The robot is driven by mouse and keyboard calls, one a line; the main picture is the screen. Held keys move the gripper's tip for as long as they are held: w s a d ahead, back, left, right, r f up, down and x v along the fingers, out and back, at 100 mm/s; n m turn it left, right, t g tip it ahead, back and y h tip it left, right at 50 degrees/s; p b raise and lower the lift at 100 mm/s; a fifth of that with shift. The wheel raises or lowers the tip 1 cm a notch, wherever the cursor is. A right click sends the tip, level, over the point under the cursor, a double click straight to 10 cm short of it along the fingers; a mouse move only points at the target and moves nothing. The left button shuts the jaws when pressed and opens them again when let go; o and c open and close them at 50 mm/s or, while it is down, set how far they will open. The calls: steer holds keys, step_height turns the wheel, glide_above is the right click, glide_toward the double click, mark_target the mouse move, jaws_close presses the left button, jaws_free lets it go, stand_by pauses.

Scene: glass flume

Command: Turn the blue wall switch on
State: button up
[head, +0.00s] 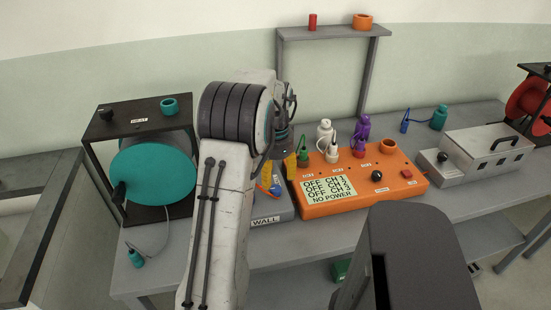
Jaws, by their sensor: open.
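A grey box labelled WALL (266,221) sits on the bench left of the orange console. A blue part (265,177) shows on it, close to my arm, with orange and yellow pieces around it. I cannot tell the switch position. My gripper (284,158) is open and points down over the WALL box, mostly hidden behind my arm. I cannot tell whether it touches the blue part. The console display (328,190) reads OFF for CH 1, CH 2 and CH 3, and NO POWER.
A teal reel (153,175) in a black frame stands left, with a cable and teal plug (136,259). A shelf (332,32) stands behind. A metal box (485,150) is right.

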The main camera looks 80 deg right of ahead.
mark_target(276, 188)
step_height(276, 188, up, 6)
steer(key=shift+r, duration=0.25)
stand_by(1.0)
